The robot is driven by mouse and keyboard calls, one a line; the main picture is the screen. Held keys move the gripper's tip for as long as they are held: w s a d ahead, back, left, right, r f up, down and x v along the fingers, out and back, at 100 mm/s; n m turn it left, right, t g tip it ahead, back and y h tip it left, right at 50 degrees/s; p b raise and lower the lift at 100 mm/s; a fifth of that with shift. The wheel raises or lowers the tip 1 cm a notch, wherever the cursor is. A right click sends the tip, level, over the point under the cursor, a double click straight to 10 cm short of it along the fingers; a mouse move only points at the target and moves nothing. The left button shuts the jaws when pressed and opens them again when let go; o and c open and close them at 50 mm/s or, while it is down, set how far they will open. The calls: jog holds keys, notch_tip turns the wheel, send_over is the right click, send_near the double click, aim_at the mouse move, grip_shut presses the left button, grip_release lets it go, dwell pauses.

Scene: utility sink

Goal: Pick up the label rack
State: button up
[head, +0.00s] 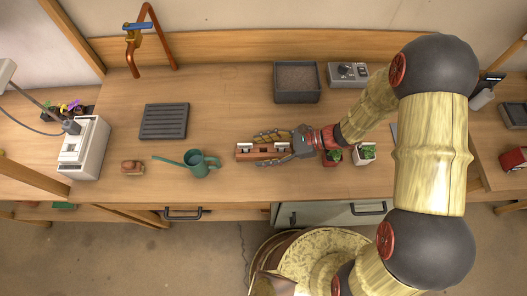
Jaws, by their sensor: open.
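What looks like the label rack (243,152) is a low reddish-brown wooden holder with small pale pieces on it. It lies on the wooden worktop near the middle. My gripper (262,146) reaches in from the right, and its two fingers are apart. One finger lies along the rack's far side and the other along its near side, so the rack shows between them. The right part of the rack is partly hidden by my gripper. I cannot tell whether the fingers touch it.
Two small potted plants (365,152) stand right of the rack, close to my wrist. A green watering can (199,164) stands to the left. A grey soil tray (297,83) and a control box (348,74) are behind. A dark slatted tray (164,121) lies at back left.

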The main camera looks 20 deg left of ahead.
jog(key=shift+c, duration=0.8)
jog(key=c, duration=1.4)
jog(key=shift+o, duration=0.2)
jog(key=shift+r, duration=0.1)
